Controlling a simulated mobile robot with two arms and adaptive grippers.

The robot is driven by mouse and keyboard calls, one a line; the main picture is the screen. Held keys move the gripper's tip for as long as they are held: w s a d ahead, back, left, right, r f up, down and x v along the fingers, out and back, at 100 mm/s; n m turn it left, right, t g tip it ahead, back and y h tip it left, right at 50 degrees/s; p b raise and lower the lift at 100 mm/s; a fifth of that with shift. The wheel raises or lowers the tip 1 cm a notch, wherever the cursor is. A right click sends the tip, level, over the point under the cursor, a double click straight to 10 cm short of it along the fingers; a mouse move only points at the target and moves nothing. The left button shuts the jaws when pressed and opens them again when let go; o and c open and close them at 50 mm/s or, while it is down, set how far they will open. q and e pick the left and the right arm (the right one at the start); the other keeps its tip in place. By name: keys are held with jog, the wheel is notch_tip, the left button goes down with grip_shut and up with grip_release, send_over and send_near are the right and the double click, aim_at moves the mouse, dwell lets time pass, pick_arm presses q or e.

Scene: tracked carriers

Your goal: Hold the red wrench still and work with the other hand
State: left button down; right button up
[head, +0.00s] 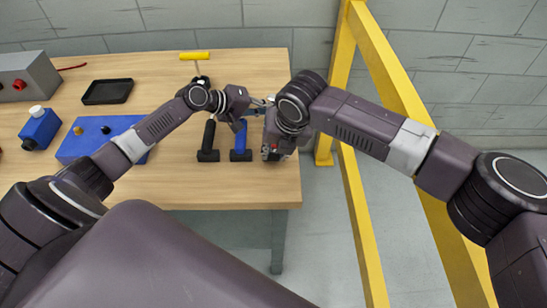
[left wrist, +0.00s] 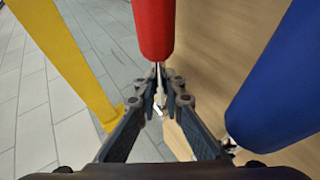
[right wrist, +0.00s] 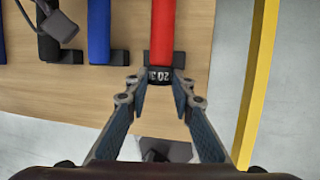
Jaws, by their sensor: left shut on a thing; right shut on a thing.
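The red wrench shows in the left wrist view as a red handle (left wrist: 153,30) with a thin metal shaft, and in the right wrist view as a red handle (right wrist: 163,35) with a black collar marked "20 30". My left gripper (left wrist: 158,98) is shut on the metal shaft. My right gripper (right wrist: 160,85) is shut on the black collar end of the same wrench. In the head view my left gripper (head: 260,104) and right gripper (head: 276,145) meet at the table's right edge, and they and my right arm hide most of the wrench.
A blue-handled tool (head: 240,138) and a black-handled tool (head: 209,138) lie just left of the grippers on the wooden table (head: 180,185). A black tray (head: 108,91), blue box (head: 92,135) and yellow-handled tool (head: 195,56) lie farther off. A yellow frame (head: 350,165) stands right of the table.

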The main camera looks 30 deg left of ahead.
jog(key=shift+s+a+t+h, duration=0.1)
jog(key=shift+a+t+h, duration=0.1)
jog(key=shift+t+h, duration=0.6)
jog(key=o, duration=0.7)
jog(key=shift+d, duration=0.1)
jog(key=shift+o, duration=0.2)
jog(key=shift+v, duration=2.5)
jog(key=shift+g, duration=0.3)
